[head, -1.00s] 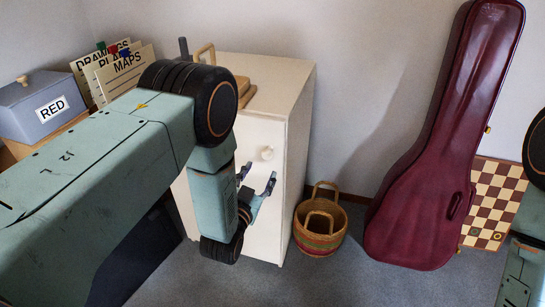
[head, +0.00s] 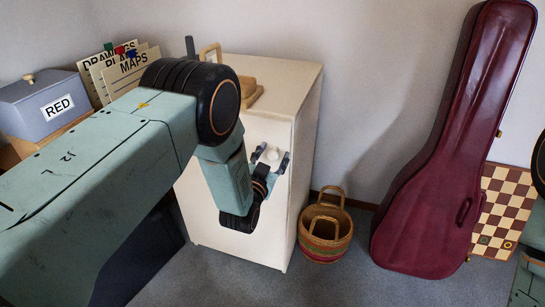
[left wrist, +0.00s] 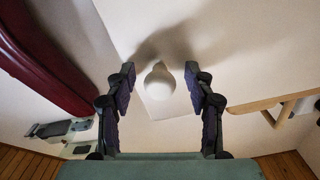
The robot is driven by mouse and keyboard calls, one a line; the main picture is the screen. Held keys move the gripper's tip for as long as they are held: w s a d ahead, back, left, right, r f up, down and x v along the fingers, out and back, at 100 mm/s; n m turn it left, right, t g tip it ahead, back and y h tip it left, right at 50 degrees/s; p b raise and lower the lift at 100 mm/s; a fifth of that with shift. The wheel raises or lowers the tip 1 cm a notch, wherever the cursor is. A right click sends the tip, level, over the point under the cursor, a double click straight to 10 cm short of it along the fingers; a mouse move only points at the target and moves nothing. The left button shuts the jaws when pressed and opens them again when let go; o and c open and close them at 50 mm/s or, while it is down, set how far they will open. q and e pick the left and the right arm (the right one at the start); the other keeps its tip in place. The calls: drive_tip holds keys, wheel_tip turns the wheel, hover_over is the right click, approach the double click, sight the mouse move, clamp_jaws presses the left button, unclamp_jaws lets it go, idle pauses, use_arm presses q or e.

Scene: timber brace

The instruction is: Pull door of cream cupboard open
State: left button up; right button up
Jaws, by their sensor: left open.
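The cream cupboard (head: 300,85) stands against the back wall with its door (head: 270,225) closed as far as I can see. A round cream knob (head: 271,154) sits high on the door; it also shows in the left wrist view (left wrist: 159,82). My left gripper (head: 270,157) is open at the knob. In the left wrist view its two fingers (left wrist: 160,85) stand on either side of the knob, with a gap on each side. My arm hides the left part of the door. My right gripper is out of view.
A woven basket (head: 325,232) stands on the floor right of the cupboard. A maroon instrument case (head: 430,190) leans on the wall, with a chequered board (head: 500,205) beside it. A grey box (head: 42,100) marked RED and labelled folders (head: 128,68) are at left. Carpet in front is clear.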

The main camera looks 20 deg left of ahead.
use_arm(q)
clamp_jaws()
idle(0.4)
